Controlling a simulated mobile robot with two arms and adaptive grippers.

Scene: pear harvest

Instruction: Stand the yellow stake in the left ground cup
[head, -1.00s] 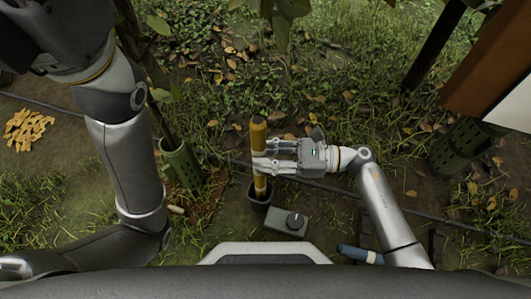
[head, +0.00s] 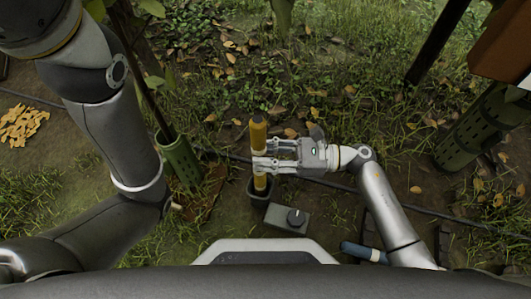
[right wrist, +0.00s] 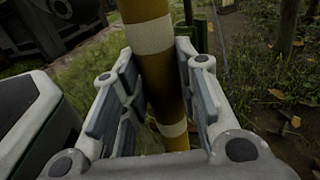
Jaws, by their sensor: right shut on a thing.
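The yellow stake (head: 258,136) has a dark top and pale bands and stands about upright in the head view. Its lower end is in or directly over a dark ground cup (head: 258,192); I cannot tell if it touches the bottom. My right gripper (head: 262,166) is shut around the stake from the right. In the right wrist view the stake (right wrist: 155,60) runs between the finger pads, and its lower end is hidden behind the gripper. My left arm shows at the left of the head view, but its gripper is out of frame.
A grey box with a dark knob (head: 289,218) sits just right of the cup. A green mesh tree guard (head: 180,160) stands to the left, and another (head: 470,130) to the right. A blue-ended cylinder (head: 362,252) lies near my base. A dark hose crosses the grass.

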